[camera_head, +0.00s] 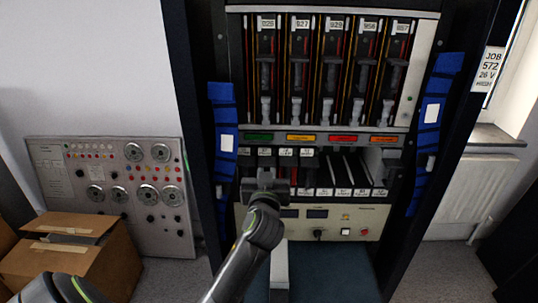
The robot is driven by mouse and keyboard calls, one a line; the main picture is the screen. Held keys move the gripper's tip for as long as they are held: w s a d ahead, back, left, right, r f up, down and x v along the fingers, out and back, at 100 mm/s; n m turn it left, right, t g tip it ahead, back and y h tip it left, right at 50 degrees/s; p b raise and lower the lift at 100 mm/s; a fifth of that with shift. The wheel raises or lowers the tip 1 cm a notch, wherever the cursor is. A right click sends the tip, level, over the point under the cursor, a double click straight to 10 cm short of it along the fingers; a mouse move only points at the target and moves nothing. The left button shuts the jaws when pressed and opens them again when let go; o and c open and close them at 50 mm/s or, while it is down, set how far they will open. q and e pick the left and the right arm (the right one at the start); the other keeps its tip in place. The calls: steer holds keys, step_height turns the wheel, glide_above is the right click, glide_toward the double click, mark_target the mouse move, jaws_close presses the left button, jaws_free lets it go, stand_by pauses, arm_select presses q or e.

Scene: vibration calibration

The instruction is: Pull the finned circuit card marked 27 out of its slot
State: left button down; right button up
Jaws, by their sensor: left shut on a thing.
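My left gripper (264,185) is in front of the left end of the rack's lower card row, shut on a circuit card there. The gripper hides the part it grips and the lower front of that card. Dark cards with small white labels (285,153) stand beside it in the lower row. Their numbers are too small to read, so I cannot tell which one is marked 27. How far the gripped card sits in its slot cannot be told. My right gripper is not in view.
Tall cards (296,75) with pale handles fill the upper row. Blue strapping (222,135) lines both rack sides. A control panel (321,213) lies below. A cardboard box (85,262) and gauge panel (140,215) stand left.

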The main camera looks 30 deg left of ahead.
arm_select(q)
steer(key=shift+s+d, duration=0.1)
steer(key=shift+s, duration=0.1)
steer(key=shift+s+d, duration=0.2)
steer(key=shift+s, duration=0.1)
steer(key=shift+s+d, duration=0.1)
steer(key=shift+s, duration=0.05)
stand_by(0.4)
steer(key=shift+p+v, duration=0.35)
steer(key=shift+v, duration=1)
steer(key=shift+r, duration=0.2)
